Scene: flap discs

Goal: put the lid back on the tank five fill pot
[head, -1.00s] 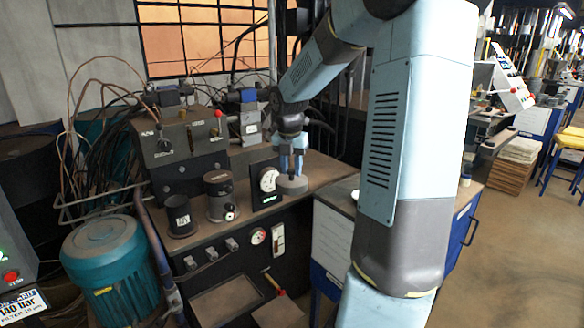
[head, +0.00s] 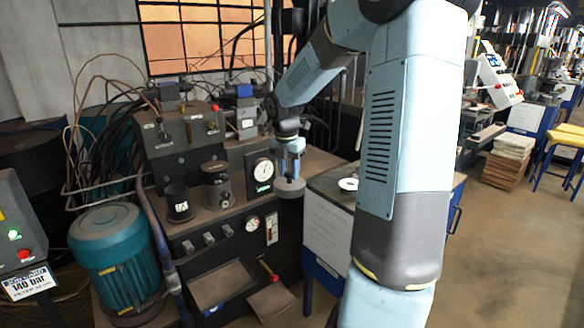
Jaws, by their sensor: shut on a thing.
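My gripper (head: 289,168) points down and is shut on a round grey lid (head: 291,187), held flat just right of the dial gauge in the head view. A dark, open-looking pot (head: 180,206) with a small white label stands on the bench's front left; the label is too small to read surely. A second grey pot (head: 217,181), with a covered top and a small round fitting low on its front, stands just right of it. The lid is apart from both pots, to their right. The fingertips are small and partly hidden.
The bench (head: 232,208) carries a dial gauge (head: 262,171) between the pots and my gripper, and a valve block (head: 182,130) with hoses behind. A teal motor (head: 115,250) stands at left. A white disc (head: 348,184) lies on the right cabinet.

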